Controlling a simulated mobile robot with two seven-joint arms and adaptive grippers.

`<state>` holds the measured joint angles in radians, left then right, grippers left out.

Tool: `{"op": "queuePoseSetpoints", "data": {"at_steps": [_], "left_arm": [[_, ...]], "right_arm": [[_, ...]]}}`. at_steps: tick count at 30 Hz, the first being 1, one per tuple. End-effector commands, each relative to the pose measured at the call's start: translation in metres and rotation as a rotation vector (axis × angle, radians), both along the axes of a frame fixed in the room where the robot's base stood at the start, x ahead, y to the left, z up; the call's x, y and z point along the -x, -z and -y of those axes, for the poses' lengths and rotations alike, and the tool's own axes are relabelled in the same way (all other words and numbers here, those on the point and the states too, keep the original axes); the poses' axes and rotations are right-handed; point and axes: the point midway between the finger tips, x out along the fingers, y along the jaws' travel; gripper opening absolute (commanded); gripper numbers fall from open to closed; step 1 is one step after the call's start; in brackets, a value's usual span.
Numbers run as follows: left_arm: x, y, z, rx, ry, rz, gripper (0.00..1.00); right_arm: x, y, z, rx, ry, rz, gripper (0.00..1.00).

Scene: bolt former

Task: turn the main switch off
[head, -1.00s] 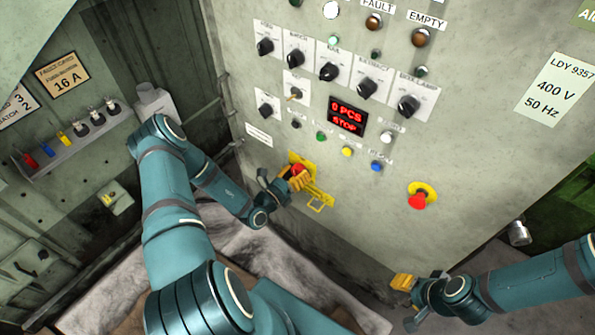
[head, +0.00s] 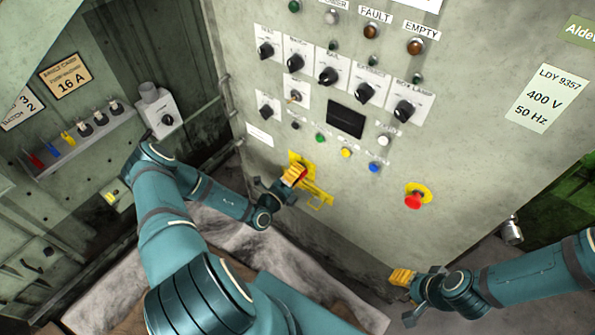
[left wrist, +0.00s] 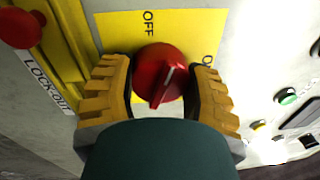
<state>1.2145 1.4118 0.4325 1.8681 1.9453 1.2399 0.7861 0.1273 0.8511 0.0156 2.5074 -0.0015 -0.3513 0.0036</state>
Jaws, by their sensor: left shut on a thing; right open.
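The main switch (left wrist: 160,72) is a red knob on a yellow plate (left wrist: 115,28) marked OFF at the top and, partly hidden, ON at the right. Its white line slants up and to the right in the left wrist view. My left gripper (head: 292,176) is shut on the knob, with a yellow finger on each side of it. In the head view only a bit of the red knob (head: 302,171) shows past the fingers. My right gripper (head: 405,297) is open and empty, low at the right, apart from the cabinet.
The cabinet front carries black selector knobs, small buttons and a dark display (head: 345,120). A red emergency button (head: 413,200) sits right of the switch. A yellow lockout bracket (head: 318,199) is beside the switch. A side panel with a fuse shelf (head: 80,142) stands at the left.

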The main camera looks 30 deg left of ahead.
Motion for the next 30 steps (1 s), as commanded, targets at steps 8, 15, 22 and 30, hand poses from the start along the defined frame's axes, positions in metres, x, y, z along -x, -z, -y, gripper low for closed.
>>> {"op": "queuePoseSetpoints", "data": {"at_steps": [8,15,22,30], "left_arm": [[0.0008,0.0016,0.0002,0.202,-0.001,-0.021,0.16],[0.001,0.002,0.0007,0.306,0.0,-0.03,0.16],[0.001,0.0021,0.001,0.345,0.001,-0.033,0.16],[0.001,0.0023,0.0013,0.351,0.001,-0.034,0.16]], "right_arm": [[0.0008,-0.0032,-0.0001,0.0,-0.001,-0.002,0.47],[0.0011,-0.0043,-0.0001,0.0,-0.001,-0.003,0.47],[0.0011,-0.0047,-0.0001,0.0,-0.001,-0.003,0.47],[0.0011,-0.0047,-0.0002,0.0,-0.001,-0.003,0.47]]}}
